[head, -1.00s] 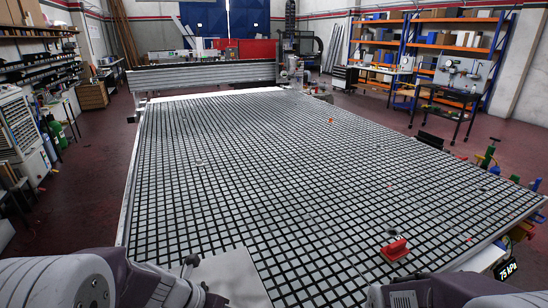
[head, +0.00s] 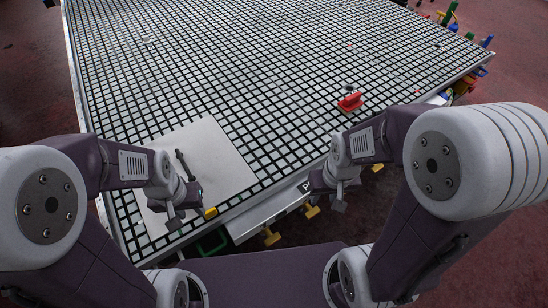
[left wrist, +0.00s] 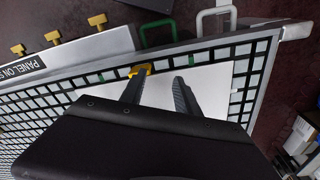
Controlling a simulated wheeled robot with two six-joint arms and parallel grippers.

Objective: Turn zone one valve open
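Several yellow T-shaped valve handles stick out below the table's front edge. In the head view one is at the front middle (head: 270,236), one is right of it (head: 311,210), and one is farther right (head: 376,167). In the left wrist view they stand in a row at the top left (left wrist: 97,20). No zone number is readable on them. My left gripper (head: 184,206) is over the white panel near the front edge, left of the valves. Its fingers (left wrist: 157,88) are apart and empty. My right gripper (head: 328,196) hangs near the front edge, above the valves, its fingers seemingly apart.
A white panel (head: 215,150) lies on the grid table (head: 230,60). A small yellow block (left wrist: 140,69) is at its edge by a left fingertip. A green handle (left wrist: 157,33) and white handle (left wrist: 216,18) stick out from the front. A red block (head: 350,102) stands on the grid.

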